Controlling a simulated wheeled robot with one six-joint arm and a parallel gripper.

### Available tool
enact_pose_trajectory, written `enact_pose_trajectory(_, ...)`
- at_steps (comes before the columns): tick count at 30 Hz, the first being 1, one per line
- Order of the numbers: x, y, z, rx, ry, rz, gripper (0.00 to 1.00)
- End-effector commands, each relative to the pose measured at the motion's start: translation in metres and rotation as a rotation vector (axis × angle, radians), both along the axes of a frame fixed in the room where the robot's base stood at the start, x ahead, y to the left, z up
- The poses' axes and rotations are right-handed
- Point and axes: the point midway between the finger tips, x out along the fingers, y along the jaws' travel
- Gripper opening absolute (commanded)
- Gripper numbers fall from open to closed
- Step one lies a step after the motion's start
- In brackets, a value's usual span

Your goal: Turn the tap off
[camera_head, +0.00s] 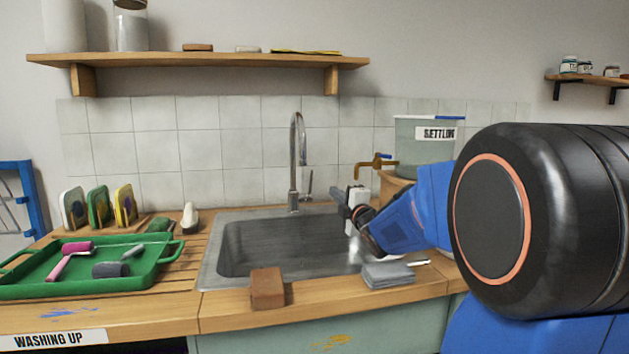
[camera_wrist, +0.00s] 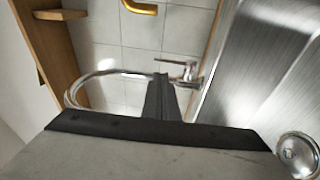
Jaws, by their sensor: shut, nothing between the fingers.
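The chrome sink tap (camera_head: 296,150) stands behind the sink with a tall curved spout. Its side lever (camera_head: 308,185) is on the right and points up in the head view. In the wrist view the tap's spout (camera_wrist: 85,88) arches to the left, and the lever (camera_wrist: 174,64) shows just beyond my fingers. No water stream is visible. My gripper (camera_head: 338,202) is over the right part of the sink, right of the tap. In the wrist view its dark fingers (camera_wrist: 160,98) are together and empty. I cannot tell whether they touch the lever.
The metal sink (camera_head: 225,243) is below, with a brick-like block (camera_head: 267,287) and folded grey cloth (camera_head: 388,274) on its front edge. A green tray (camera_head: 25,287) stands left. A bucket labelled SETTLING (camera_head: 415,150) with a brass tap (camera_head: 368,166) stands behind right. A shelf (camera_head: 200,61) hangs above.

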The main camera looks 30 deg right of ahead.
Motion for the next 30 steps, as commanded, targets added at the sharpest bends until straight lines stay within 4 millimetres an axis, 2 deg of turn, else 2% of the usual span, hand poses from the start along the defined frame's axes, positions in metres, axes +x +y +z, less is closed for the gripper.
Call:
enact_pose_trajectory(5,0.009,0.003,-0.006,-0.056,-0.007,0.028,0.00)
enact_pose_trajectory(11,0.027,0.002,-0.003,-0.059,-0.009,0.031,0.00)
enact_pose_trajectory(24,0.102,-0.004,0.007,-0.056,-0.008,0.030,0.00)
enact_pose_trajectory(30,0.130,-0.007,0.011,-0.058,-0.008,0.030,0.00)
